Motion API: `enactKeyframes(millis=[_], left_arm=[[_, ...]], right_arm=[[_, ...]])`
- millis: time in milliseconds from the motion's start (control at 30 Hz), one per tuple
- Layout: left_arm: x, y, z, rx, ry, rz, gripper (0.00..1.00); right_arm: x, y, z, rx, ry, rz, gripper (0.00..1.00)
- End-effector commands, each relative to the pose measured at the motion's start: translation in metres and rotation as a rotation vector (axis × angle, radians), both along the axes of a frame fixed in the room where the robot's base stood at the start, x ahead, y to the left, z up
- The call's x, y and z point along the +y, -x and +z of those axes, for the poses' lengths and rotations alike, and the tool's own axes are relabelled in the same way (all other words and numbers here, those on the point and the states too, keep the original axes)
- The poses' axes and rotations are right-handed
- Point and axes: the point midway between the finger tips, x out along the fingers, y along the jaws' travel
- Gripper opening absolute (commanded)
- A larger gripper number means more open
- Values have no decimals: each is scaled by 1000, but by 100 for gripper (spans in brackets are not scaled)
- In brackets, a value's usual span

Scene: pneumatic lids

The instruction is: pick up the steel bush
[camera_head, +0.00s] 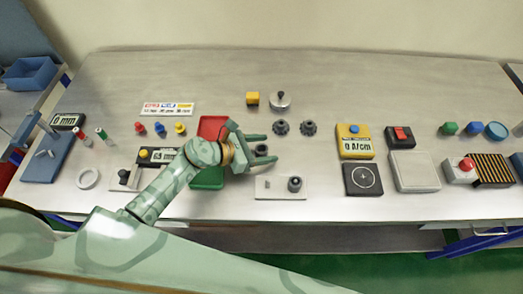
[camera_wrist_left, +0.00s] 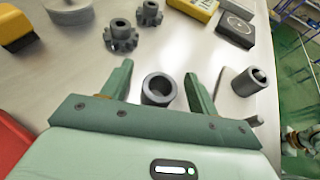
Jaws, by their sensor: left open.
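The steel bush (camera_wrist_left: 158,90) is a short dark grey ring with an open bore. In the left wrist view it stands on the table between the two fingers of my left gripper (camera_wrist_left: 160,80), with a gap on each side. In the head view the bush (camera_head: 261,150) shows as a small dark shape between the fingertips of the left gripper (camera_head: 262,149). The left gripper is open and holds nothing.
A pale plate (camera_head: 270,193) with a dark upright cylinder (camera_head: 295,184) lies just in front. Two dark gears (camera_head: 281,127) (camera_head: 308,128) are behind. A red tray (camera_head: 211,126) and a green tray (camera_head: 207,179) lie left. A yellow gauge (camera_head: 354,142) stands right. The table's back is mostly clear.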

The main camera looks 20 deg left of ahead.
Motion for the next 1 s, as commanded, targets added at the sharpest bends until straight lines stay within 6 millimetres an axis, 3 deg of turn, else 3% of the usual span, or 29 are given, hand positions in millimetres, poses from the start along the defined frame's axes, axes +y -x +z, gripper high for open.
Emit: enactKeyframes(millis=[333, 367, 533, 833, 1000], left_arm=[[-10, -8, -6, 1, -1, 0, 60], [-10, -8, -6, 1, -1, 0, 54], [-10, -8, -5, 0, 0, 0, 7], [-9, -8, -4, 0, 0, 1, 7], [-9, -8, 10, -4, -3, -2, 7]], right_arm=[[0, 0, -2, 0, 1, -1, 76], [0, 0, -2, 0, 1, -1, 76], [-1, 0, -2, 0, 1, -1, 76], [-2, 0, -1, -1, 2, -1, 76], [-2, -1, 4, -3, 2, -1, 76]])
